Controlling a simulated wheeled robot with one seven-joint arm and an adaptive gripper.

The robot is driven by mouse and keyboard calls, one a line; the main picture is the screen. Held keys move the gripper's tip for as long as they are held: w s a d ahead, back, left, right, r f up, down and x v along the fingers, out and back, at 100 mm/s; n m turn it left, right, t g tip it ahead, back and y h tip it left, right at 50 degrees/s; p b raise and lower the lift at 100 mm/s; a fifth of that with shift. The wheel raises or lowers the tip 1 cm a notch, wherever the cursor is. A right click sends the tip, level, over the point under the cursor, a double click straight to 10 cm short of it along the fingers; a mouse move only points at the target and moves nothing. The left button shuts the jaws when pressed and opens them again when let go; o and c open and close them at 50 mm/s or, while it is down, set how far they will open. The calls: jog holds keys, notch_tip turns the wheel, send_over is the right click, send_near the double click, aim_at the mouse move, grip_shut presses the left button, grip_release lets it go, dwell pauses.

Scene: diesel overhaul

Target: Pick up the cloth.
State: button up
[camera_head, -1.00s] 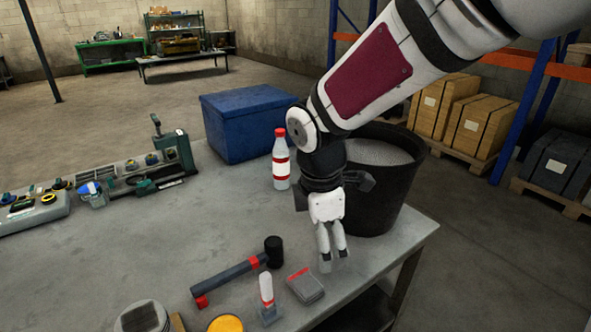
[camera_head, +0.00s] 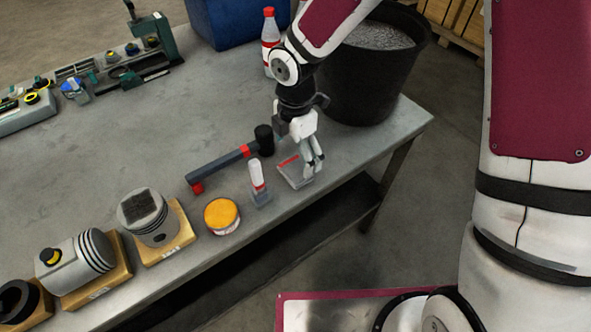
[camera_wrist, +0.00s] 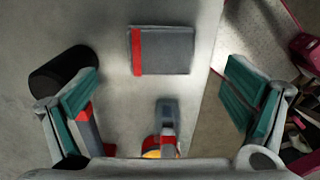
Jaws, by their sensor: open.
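The cloth (camera_head: 294,173) is a folded grey rectangle with a red stripe along one side. It lies flat on the grey workbench near its front edge. In the wrist view the cloth (camera_wrist: 165,50) lies beyond the fingertips, roughly centred between them, with the stripe on its left. My gripper (camera_head: 313,166) is just above and beside the cloth in the head view, covering part of its right side. The wrist view shows my gripper (camera_wrist: 160,103) open, with nothing between the fingers. I cannot tell the exact height gap.
A yellow-lidded tin (camera_head: 221,216) is farther left. A black bucket (camera_head: 365,85), a bottle (camera_head: 269,42) and a blue box (camera_head: 222,20) stand behind. The bench edge is close in front.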

aim_at(293, 170)
jog(key=f, duration=0.4)
jog(key=shift+s+a+f+p, duration=0.2)
jog(key=shift+s+f+p, duration=0.05)
jog(key=shift+p, duration=0.15)
jog(key=shift+w+f, duration=0.1)
jog(key=shift+f, duration=0.45)
jog(key=c, duration=1.3)
